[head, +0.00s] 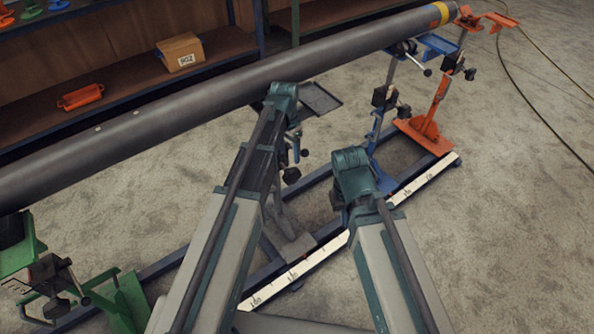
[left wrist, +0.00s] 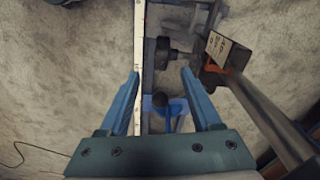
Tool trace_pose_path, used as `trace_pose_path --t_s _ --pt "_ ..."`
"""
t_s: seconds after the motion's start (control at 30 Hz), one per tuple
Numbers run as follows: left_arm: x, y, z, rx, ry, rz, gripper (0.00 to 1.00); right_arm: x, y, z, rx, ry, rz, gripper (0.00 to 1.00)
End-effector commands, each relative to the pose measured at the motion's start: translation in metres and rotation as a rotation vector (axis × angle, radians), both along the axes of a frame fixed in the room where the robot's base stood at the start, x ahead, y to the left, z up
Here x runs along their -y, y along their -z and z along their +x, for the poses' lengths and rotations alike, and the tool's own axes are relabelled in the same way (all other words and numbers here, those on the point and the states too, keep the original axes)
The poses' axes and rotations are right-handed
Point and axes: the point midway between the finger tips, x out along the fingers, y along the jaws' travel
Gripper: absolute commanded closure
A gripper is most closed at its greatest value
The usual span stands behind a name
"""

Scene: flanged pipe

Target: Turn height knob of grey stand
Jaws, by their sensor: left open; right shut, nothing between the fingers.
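The grey stand (head: 297,246) is under the pipe in the head view. Its foot shows on the rail and its upper part is mostly hidden behind my left arm. Black knobs (head: 291,175) show just right of that arm. In the left wrist view my left gripper (left wrist: 160,74) is open, with a finger on either side. A round black knob (left wrist: 160,101) shows between the fingers in the picture, over a blue part; whether it is between them in depth I cannot tell. A second black knob (left wrist: 161,54) is farther up. My right gripper is hidden behind its own arm.
A long dark pipe (head: 180,108) crosses above the stands. A blue stand (head: 380,130) and an orange stand (head: 430,125) are right, a green stand (head: 120,300) lower left. A white scale strip (head: 320,255) runs along the rail. Open floor lies right.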

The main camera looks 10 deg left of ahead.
Motion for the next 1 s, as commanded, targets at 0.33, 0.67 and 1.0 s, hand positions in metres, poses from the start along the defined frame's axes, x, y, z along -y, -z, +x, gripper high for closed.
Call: trace_pose_path --t_s 0.33,0.67,1.0 --pt "-0.006 -0.002 -0.003 -0.017 0.198 0.036 0.35 0.0 -0.002 0.0 0.0 0.0 0.0 1.0" --pt "-0.005 0.009 -0.003 -0.016 0.196 0.036 0.35 0.0 0.009 0.0 0.0 0.0 0.0 1.0" --pt "-0.005 0.051 -0.003 -0.016 0.195 0.035 0.35 0.0 0.051 0.0 0.0 0.0 0.0 1.0"
